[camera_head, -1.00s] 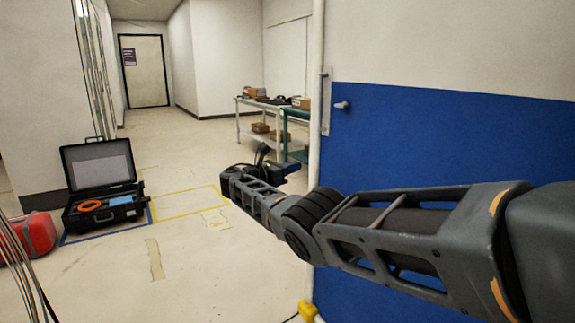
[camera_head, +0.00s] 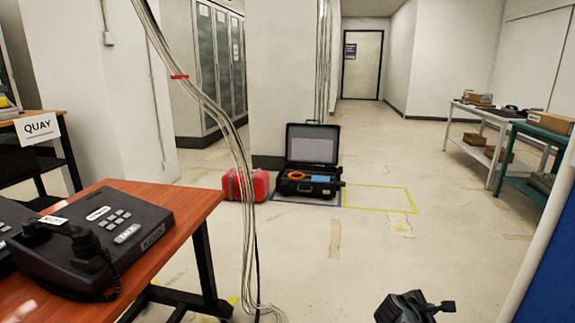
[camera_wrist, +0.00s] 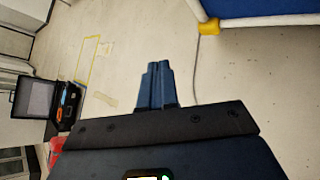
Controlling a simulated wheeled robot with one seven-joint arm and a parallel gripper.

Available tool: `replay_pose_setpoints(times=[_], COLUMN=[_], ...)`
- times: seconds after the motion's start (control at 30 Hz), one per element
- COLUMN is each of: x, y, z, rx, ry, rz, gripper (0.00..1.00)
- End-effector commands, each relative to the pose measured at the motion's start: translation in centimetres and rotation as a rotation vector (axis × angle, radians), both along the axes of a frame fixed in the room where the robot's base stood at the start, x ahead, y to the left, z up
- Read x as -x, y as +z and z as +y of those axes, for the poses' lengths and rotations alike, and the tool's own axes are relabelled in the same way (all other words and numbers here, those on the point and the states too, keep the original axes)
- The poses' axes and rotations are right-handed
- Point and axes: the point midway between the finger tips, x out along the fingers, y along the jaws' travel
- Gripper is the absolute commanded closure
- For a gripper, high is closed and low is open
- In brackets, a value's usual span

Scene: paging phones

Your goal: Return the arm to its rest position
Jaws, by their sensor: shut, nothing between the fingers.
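My gripper shows in the wrist view (camera_wrist: 158,68) with its two blue fingers together and nothing between them. In the head view, part of the dark wrist and gripper (camera_head: 432,306) shows at the bottom edge, right of centre, over the bare floor. The rest of my arm is out of the head view. No object touches the gripper.
An orange-topped table (camera_head: 185,208) with dark phones (camera_head: 100,235) stands at left. Hanging cables (camera_head: 222,130) drop beside it. A red case (camera_head: 245,185) and open black case (camera_head: 312,165) sit on the floor ahead. Benches (camera_head: 540,135) and a blue panel (camera_head: 548,275) are at right.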

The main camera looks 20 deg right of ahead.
Motion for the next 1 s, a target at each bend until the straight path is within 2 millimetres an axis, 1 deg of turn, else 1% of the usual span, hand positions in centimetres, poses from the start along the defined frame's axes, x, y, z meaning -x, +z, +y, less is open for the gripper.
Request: replay_pose_setpoints(times=[0.03, 0.07, 0.1, 0.17, 0.2, 0.27, 0.3, 0.37, 0.4, 0.47, 0.5, 0.57, 0.6, 0.67, 0.7, 0.77, 0.8, 0.87, 0.9, 0.97, 1.0], x=[1.3, 1.8, 2.7, 4.1, 5.1, 6.8, 8.0, 9.9, 11.2, 13.2, 14.6, 16.7, 18.2, 20.3, 21.8, 23.9, 25.4, 27.5, 28.9, 30.9, 32.2], y=[-1.9, -2.9, -4.0, -5.5, -6.3, -7.4, -7.9, -8.4, -8.6, -8.7, -8.6, -8.3, -7.9, -7.2, -6.5, -5.3, -4.4, -2.9, -1.8, 0.1, 1.5], z=[2.7, 4.1, 5.9, 8.6, 10.4, 12.9, 14.6, 16.9, 18.3, 20.4, 21.7, 23.5, 24.6, 26.1, 26.9, 28.1, 28.8, 29.7, 30.2, 30.9, 31.2], rx=[-0.061, -0.095, -0.143, -0.215, -0.263, -0.335, -0.385, -0.457, -0.504, -0.574, -0.620, -0.689, -0.734, -0.801, -0.845, -0.910, -0.953, -1.015, -1.056, -1.117, -1.157], ry=[0.021, 0.032, 0.044, 0.057, 0.064, 0.068, 0.071, 0.069, 0.067, 0.060, 0.054, 0.041, 0.032, 0.014, 0.001, -0.016, -0.032, -0.055, -0.071, -0.094, -0.111], rz=[-0.046, -0.077, -0.117, -0.179, -0.220, -0.280, -0.318, -0.378, -0.416, -0.472, -0.510, -0.568, -0.604, -0.658, -0.695, -0.748, -0.784, -0.835, -0.870, -0.921, -0.955], gripper=[1.00, 1.00, 1.00, 1.00, 1.00, 1.00, 1.00, 1.00, 1.00, 1.00, 1.00, 1.00, 1.00, 1.00, 1.00, 1.00, 1.00, 1.00, 1.00, 1.00, 1.00])
